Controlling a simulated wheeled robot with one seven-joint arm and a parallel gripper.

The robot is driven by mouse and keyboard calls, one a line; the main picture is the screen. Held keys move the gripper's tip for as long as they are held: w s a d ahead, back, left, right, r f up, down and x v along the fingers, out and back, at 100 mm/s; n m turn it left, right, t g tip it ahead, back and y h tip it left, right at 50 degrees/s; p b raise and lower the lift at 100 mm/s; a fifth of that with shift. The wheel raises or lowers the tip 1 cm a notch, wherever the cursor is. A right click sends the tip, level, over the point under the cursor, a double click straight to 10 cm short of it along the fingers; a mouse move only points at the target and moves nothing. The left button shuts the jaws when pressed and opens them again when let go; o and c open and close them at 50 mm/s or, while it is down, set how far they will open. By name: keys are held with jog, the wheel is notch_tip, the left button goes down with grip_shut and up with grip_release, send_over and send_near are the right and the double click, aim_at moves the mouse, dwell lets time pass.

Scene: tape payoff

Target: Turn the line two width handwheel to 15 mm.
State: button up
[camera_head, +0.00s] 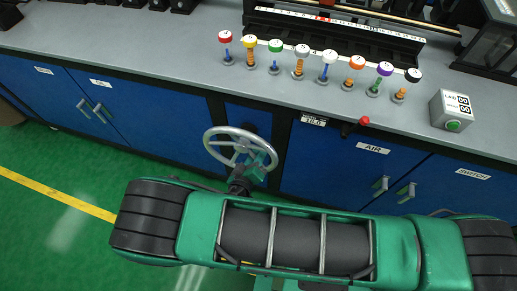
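The silver spoked handwheel (239,147) stands out from the front of the blue cabinets, left of the picture's middle. My gripper (258,161) is at the lower right of the wheel and overlaps its rim and spokes. Its fingers are small and partly hidden, so I cannot tell whether they are shut on the rim. A small width readout (313,121) sits on the bench edge to the right of the wheel. Its tiny digits look like 18.0, but they are hard to read. My green arm hides the area below the wheel.
A row of pegs with coloured caps (299,61) stands on the grey bench top (180,55). A red knob (364,121) sticks out at the bench edge above the AIR door (372,149). A box with a green button (452,111) stands at right. Green floor is open at left.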

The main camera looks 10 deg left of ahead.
jog(key=shift+w+d+f, duration=0.1)
jog(key=shift+w, duration=0.25)
jog(key=shift+c, duration=0.3)
